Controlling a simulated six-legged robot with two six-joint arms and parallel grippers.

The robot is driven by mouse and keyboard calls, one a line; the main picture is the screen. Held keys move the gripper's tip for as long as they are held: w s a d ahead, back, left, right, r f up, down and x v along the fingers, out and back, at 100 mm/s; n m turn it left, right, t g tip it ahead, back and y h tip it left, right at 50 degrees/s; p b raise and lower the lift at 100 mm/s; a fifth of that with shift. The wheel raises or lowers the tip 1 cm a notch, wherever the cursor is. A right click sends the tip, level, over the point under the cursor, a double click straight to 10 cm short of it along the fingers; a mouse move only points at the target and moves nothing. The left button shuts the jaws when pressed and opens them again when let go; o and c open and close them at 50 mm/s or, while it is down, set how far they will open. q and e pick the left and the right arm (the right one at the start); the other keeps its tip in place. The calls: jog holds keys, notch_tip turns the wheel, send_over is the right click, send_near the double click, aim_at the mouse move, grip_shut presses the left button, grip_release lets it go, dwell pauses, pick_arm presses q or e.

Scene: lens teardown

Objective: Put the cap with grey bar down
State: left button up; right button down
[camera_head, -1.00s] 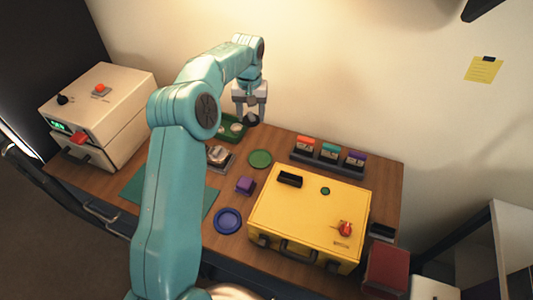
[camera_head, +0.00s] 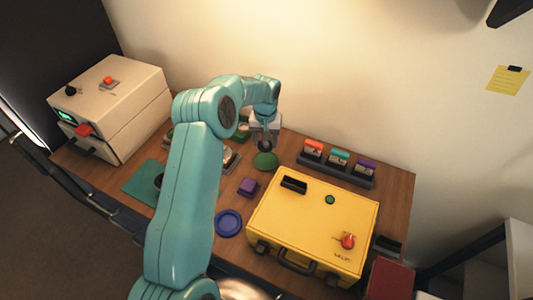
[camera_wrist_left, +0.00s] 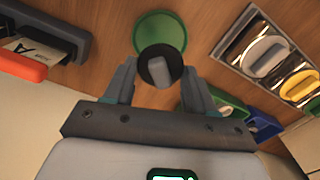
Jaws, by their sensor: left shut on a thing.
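The cap with grey bar is a round dark cap (camera_wrist_left: 151,55) with a grey bar across its face in the left wrist view. My left gripper (camera_head: 265,140) is shut on it; its two fingers show on either side of the cap in the wrist view. A flat green disc (camera_head: 265,162) lies on the table just below the gripper in the head view. In the wrist view the cap overlaps the near edge of the green disc (camera_wrist_left: 170,24). The gap between cap and disc is hard to judge. My right gripper is not in view.
A yellow case (camera_head: 290,225) stands at front right, a rack with coloured labels (camera_head: 338,168) at back right. A purple block (camera_head: 247,187) and a blue dish (camera_head: 228,223) lie nearer. A metal-lined tray (camera_wrist_left: 237,31) with caps is at right in the wrist view.

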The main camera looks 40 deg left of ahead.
aim_at(266, 160)
pick_arm(q)
jog(key=shift+f, duration=0.35)
jog(key=shift+s+d+f, duration=0.15)
jog(key=shift+s, duration=0.05)
jog(key=f, duration=0.1)
jog(key=f+b, duration=0.1)
jog(key=f, duration=0.1)
jog(key=f+b, duration=0.1)
jog(key=f, duration=0.1)
jog(key=shift+w+f, duration=0.2)
jog(key=shift+w, duration=0.05)
jog(key=shift+r, duration=0.1)
jog(key=shift+s+d+r+b, duration=0.1)
jog(key=shift+s+r+b, duration=0.1)
jog(key=shift+s+b, duration=0.1)
jog(key=shift+w+f+b, duration=0.25)
jog(key=shift+f+b, duration=0.15)
jog(key=shift+f, duration=0.25)
jog(key=shift+s, duration=0.15)
jog(key=shift+s+r, duration=0.1)
jog(key=o, duration=0.8)
jog(key=shift+o, duration=1)
jog(key=shift+w, duration=0.2)
jog(key=shift+s, duration=0.1)
